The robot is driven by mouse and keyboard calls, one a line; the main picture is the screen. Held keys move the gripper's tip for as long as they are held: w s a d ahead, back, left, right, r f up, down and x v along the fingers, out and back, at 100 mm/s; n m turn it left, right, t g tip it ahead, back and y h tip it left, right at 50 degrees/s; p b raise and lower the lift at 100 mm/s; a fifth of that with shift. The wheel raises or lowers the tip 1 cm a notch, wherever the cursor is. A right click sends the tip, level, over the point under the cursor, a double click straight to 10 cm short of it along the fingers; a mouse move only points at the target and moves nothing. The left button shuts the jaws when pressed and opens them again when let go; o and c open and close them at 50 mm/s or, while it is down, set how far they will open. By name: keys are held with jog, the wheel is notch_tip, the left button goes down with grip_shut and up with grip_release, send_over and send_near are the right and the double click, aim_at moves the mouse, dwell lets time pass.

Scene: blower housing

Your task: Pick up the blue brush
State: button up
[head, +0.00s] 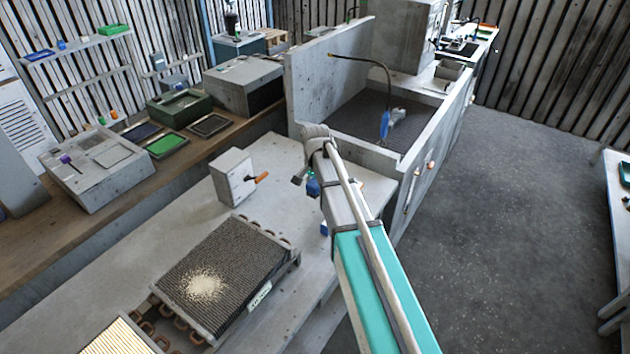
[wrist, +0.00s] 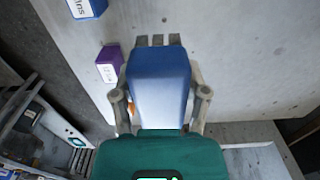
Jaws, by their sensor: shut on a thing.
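The blue brush (wrist: 160,75) fills the middle of the wrist view, with a blue body, a paler lower part and grey bristle tufts at its top end. My gripper (wrist: 160,92) is shut on it, with one finger against each side. In the head view, my arm hides most of the gripper and the brush above the right part of the pale bench. Small blue parts show beside the arm there, but I cannot tell which belong to the brush.
A purple labelled block (wrist: 108,63) and a blue labelled block (wrist: 86,8) lie left of the brush. A finned coil (head: 222,275) with pale dust lies on the bench (head: 150,255). A grey box with an orange handle (head: 232,177) stands behind it. A walled basin (head: 330,85) lies beyond.

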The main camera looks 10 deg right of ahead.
jog(key=s+r+p, duration=0.2)
jog(key=s+r, duration=0.1)
jog(key=s, duration=0.5)
jog(key=shift+s+r+p, duration=0.15)
jog(key=shift+r+p, duration=0.1)
jog(key=shift+p, duration=0.15)
jog(key=o, duration=0.6)
jog(key=c, duration=0.4)
jog(key=shift+f, duration=0.15)
jog(key=shift+s, duration=0.1)
